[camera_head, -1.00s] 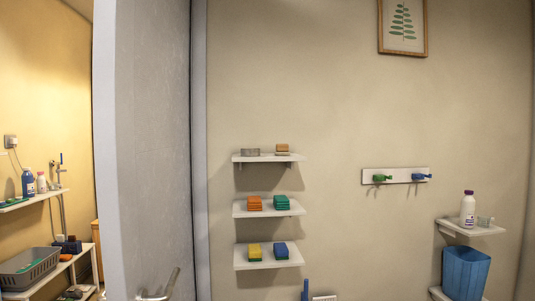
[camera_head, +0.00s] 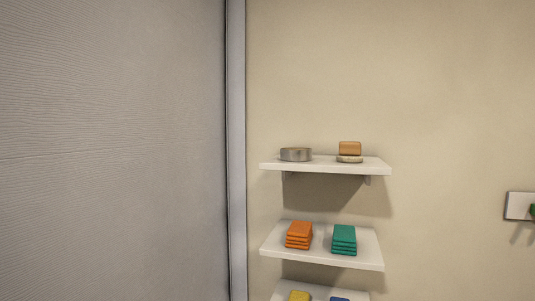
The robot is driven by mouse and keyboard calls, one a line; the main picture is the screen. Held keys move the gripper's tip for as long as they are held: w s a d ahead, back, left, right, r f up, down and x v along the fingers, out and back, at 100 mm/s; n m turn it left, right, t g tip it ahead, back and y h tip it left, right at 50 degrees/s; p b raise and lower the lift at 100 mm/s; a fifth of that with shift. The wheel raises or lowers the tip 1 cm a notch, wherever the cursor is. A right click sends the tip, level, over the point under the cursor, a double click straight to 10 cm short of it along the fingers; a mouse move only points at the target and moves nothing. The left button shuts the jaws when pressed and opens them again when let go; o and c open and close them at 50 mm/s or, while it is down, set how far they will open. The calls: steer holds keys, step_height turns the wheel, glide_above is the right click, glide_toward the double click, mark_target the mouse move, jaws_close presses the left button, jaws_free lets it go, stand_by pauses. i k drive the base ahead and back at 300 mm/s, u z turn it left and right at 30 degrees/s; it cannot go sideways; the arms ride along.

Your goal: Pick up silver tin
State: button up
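A round, low silver tin (camera_head: 296,154) sits on the left part of the top white wall shelf (camera_head: 328,168). A brown block of soap (camera_head: 350,148) on a small pale dish (camera_head: 349,159) is to its right on the same shelf, apart from it. My gripper does not show in this view.
A grey door or panel (camera_head: 110,150) fills the left side, close to the shelves. The middle shelf (camera_head: 322,259) holds folded orange cloths (camera_head: 299,234) and green cloths (camera_head: 344,239). A lower shelf shows yellow and blue items. A hook board (camera_head: 518,206) is at the right edge.

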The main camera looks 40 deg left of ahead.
mark_target(286, 154)
steer(key=u, duration=0.85)
steer(key=i, duration=0.95)
steer(key=u, duration=1.05)
